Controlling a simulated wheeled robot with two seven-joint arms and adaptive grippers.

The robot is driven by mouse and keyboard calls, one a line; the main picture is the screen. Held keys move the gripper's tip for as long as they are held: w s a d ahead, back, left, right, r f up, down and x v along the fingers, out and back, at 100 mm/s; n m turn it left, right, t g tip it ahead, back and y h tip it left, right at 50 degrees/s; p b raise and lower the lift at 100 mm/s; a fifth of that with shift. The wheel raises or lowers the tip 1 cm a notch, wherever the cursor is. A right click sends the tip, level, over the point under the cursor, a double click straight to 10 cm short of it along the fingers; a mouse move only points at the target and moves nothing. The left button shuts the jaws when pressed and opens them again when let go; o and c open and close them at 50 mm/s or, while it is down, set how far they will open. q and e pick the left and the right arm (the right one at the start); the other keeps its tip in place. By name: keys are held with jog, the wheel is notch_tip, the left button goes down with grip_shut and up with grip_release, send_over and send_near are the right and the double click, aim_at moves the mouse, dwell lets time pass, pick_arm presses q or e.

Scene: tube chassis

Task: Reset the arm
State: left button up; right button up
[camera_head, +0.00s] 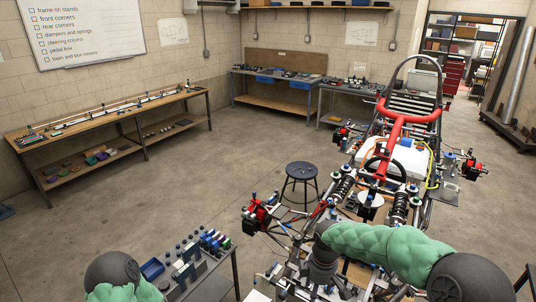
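My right arm (385,246), in green padding, comes in from the lower right and reaches left over the front of the tube chassis (352,215). Its dark wrist end (322,262) points down over the chassis front. Its fingertips blend into the dark parts below, so I cannot tell whether that gripper is open or shut, or holds anything. My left arm (112,272) shows only as a green and dark grey part at the bottom left edge. Its gripper is not in view.
A black stool (301,182) stands left of the chassis. A long wooden bench (110,112) lines the left wall. Concrete floor (180,195) between is clear.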

jog(key=s+a+f+m+y, duration=0.1)
jog(key=s+f+m, duration=0.25)
jog(key=f, duration=0.55)
jog(key=s+a+f+m+y, duration=0.1)
jog(key=s+f+m+y, duration=0.2)
jog(key=f, duration=0.5)
jog(key=s+f+m, duration=0.5)
jog(key=s, duration=0.4)
jog(key=s+f+m, duration=0.5)
jog(key=s+f, duration=0.1)
jog(key=s, duration=0.2)
pick_arm(q)
notch_tip(320, 180, down, 22)
jog(key=b, duration=2.1)
jog(key=shift+w+d+r+b, duration=0.15)
jog(key=shift+w+b, duration=0.1)
jog(key=shift+b, duration=0.05)
pick_arm(e)
notch_tip(320, 180, down, 20)
jog(key=w+a+n, duration=0.1)
jog(key=w+a, duration=0.1)
jog(key=shift+a+t, duration=0.15)
jog(key=shift+t, duration=0.15)
jog(key=shift+r, duration=0.1)
